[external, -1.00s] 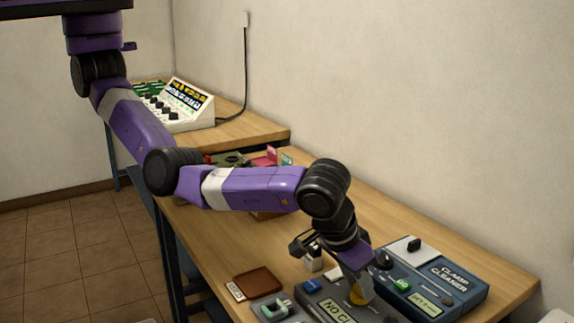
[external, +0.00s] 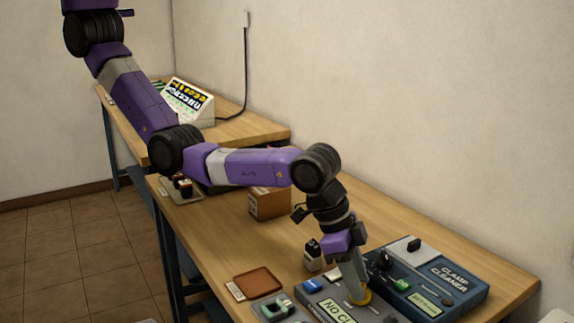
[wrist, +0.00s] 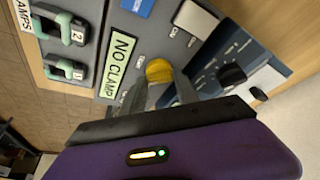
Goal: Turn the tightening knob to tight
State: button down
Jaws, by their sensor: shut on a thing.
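The tightening knob is most likely the round yellow knob (wrist: 159,70) on the grey panel of the device with the "NO CLAMP" display (wrist: 120,62). In the external view my gripper (external: 357,290) points down onto the device. The fingers cover part of the knob, and I cannot read its setting.
A blue-grey "CLAMP CLEANER" box (external: 455,285) stands close on the right. Clamps in a holder (external: 273,308) and a brown tray (external: 262,281) lie to the left. A cardboard box (external: 268,204) stands farther back. The table between is mostly clear.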

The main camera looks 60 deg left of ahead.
jog(key=m, duration=0.2)
jog(key=m+g, duration=0.1)
jog(key=shift+w+a+m+h, duration=0.15)
jog(key=shift+w+m+h, duration=0.1)
jog(key=shift+m+h, duration=0.05)
jog(key=shift+m+g+h, duration=0.3)
jog(key=shift+m+g, duration=0.4)
jog(key=shift+m, duration=1)
jog(key=c, duration=0.9)
grip_release()
jog(key=shift+r, duration=0.1)
jog(key=v, duration=0.7)
jog(key=shift+r, duration=0.3)
jog(key=shift+w, duration=0.1)
